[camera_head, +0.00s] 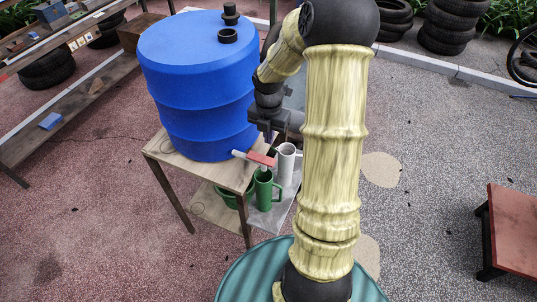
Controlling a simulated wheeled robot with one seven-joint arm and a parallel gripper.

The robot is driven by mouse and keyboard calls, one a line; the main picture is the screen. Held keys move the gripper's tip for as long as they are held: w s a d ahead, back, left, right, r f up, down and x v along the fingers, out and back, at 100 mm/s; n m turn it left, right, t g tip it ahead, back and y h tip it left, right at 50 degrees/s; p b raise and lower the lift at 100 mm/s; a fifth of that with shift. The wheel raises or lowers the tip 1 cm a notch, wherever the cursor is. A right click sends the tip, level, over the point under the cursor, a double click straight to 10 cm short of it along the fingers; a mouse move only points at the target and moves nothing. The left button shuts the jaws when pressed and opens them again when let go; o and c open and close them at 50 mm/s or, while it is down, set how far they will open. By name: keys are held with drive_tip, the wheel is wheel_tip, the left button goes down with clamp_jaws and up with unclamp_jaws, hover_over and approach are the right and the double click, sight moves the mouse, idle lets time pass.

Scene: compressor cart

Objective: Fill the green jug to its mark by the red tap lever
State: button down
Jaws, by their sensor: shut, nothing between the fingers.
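The red tap lever (262,159) lies at the front right of the blue barrel (196,100), at the table's edge. The green jug (264,190) stands upright with its mouth just below the lever, its handle to the right. Its mark and water level cannot be made out. My gripper (273,136) is shut and empty, a little above the lever and the jug. Its fingertips are small and partly dark against the background, so I cannot tell whether they touch anything.
A white jug (286,163) stands right of the green jug, close to my arm. A green tub (228,199) sits on the lower level of the wooden table (163,149). A reddish table (514,225) is at far right. My arm hides part of the ground.

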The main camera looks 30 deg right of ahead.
sight(269, 161)
wheel_tip(269, 161, down, 9)
drive_tip(key=shift+f+p, duration=0.15)
drive_tip(key=shift+p, duration=0.4)
